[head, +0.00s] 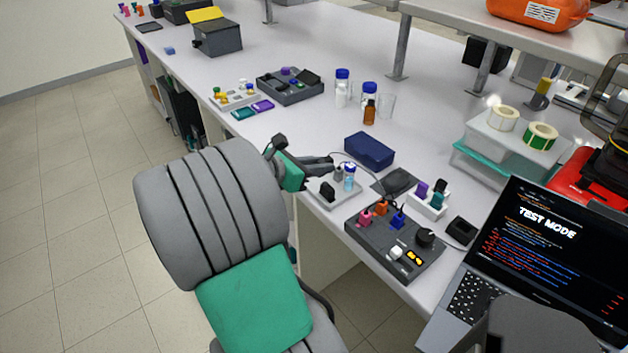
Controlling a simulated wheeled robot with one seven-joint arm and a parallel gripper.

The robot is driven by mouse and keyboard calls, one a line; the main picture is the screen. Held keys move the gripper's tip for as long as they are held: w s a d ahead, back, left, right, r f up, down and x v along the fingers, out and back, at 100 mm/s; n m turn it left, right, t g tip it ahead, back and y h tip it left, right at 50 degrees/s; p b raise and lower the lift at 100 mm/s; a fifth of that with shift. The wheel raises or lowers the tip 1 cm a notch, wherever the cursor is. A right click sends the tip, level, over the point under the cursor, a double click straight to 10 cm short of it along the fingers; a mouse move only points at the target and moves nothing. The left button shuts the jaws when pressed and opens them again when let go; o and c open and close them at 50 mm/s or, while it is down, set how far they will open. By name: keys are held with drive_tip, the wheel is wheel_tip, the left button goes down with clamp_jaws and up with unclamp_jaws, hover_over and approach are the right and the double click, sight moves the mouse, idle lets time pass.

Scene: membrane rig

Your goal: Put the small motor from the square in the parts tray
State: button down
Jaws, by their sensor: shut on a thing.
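My gripper (330,163) is at the near edge of the bench, reaching over a light grey tray (322,197). It is shut on a small grey thing (338,173), which looks like the small motor; it is tiny here and partly hidden by the fingers. I cannot tell whether it touches the tray.
A dark blue box (369,150) stands behind the light tray. A control panel (395,247) with coloured plugs and a thin cable is in front, and a laptop (515,250) to the right. Bottles (369,105) stand behind. Clear bench lies between box and compartment tray.

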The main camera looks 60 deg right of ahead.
hover_over(311, 186)
wheel_tip(311, 186, down, 7)
drive_tip(key=shift+r, duration=0.2)
drive_tip(key=shift+w+f, duration=0.1)
drive_tip(key=shift+f, duration=1.5)
drive_tip(key=shift+f, duration=0.1)
drive_tip(key=c, duration=1.3)
unclamp_jaws()
drive_tip(key=shift+c, duration=0.2)
